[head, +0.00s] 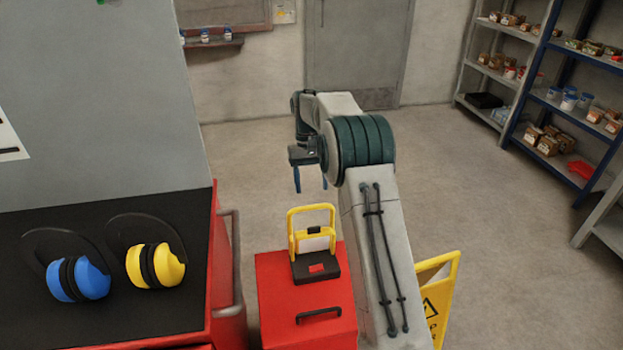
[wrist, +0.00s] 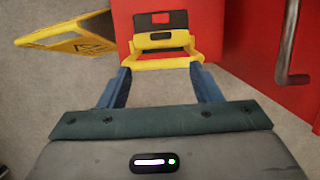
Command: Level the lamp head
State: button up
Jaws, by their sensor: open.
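The work lamp stands on a red cabinet (head: 275,290). It has a black base (head: 328,270) with a red patch, and a yellow frame (head: 293,243) rises from it around a pale panel (head: 315,244). I take the framed part as the lamp head; its exact tilt is hard to tell. My gripper (head: 311,180) is open and empty, beyond and above the lamp in the head view. In the wrist view, the frame's yellow bar (wrist: 160,64) lies just ahead of my open gripper (wrist: 162,80), between the lines of its blue fingers. No contact shows.
A yellow warning sign (head: 450,285) stands right of the cabinet. A red bench (head: 225,300) with a rail and two pairs of ear defenders (head: 155,266) is at left. Shelves (head: 570,115) line the far right. The floor (head: 480,180) between is clear.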

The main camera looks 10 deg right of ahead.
aim_at(312, 237)
jog(key=shift+w+r, duration=0.1)
jog(key=shift+r, duration=0.25)
